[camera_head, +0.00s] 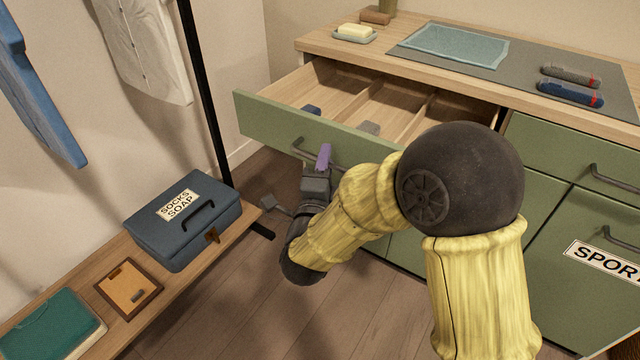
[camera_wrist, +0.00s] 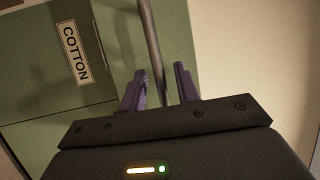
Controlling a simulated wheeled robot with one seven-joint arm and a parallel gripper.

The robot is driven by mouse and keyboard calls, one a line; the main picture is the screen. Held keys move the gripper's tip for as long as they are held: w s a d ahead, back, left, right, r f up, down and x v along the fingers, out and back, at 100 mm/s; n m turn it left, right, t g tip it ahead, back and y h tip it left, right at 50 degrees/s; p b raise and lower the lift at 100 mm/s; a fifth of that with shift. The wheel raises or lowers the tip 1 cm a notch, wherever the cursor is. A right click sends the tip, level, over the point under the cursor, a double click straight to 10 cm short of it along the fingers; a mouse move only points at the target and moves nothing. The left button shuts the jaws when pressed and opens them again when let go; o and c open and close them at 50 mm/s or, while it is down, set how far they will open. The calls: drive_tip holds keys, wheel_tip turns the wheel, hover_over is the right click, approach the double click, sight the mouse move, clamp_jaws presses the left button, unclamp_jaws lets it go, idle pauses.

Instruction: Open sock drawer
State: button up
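A wide green-fronted drawer (camera_head: 290,125) stands pulled out of the cabinet in the head view. Its wooden inside has dividers, with a dark blue item and a grey item in it; I cannot tell what they are. A dark bar handle (camera_head: 303,149) is on its front. In the wrist view, a bar handle (camera_wrist: 151,40) runs between the purple fingertips of my gripper (camera_wrist: 161,88). The fingers are apart, with a gap on the right side of the bar.
A "COTTON" label (camera_wrist: 76,53) shows on a green front.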

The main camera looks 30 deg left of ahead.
drive_tip(key=v, duration=1.7)
drive_tip(key=shift+s+d+f, duration=0.1)
drive_tip(key=w+d+f+n+g+h, duration=0.1)
drive_tip(key=w+d+f+n+g, duration=0.25)
drive_tip(key=w+d, duration=0.35)
drive_tip(key=w+d+f+n+g+h, duration=0.1)
drive_tip(key=w+d+f+n+g, duration=0.3)
drive_tip(key=w, duration=0.5)
drive_tip(key=s+d+f+n+g+h, duration=0.1)
drive_tip(key=s+d+n+g+h, duration=0.2)
drive_tip(key=d, duration=0.9)
drive_tip(key=s+d+n+g+h, duration=0.1)
drive_tip(key=s+d+n+g, duration=0.35)
drive_tip(key=d, duration=0.85)
wheel_tip(320, 180, up, 42)
drive_tip(key=s+m+g+p, duration=0.1)
drive_tip(key=p, duration=4.2)
drive_tip(key=shift+m, duration=0.3)
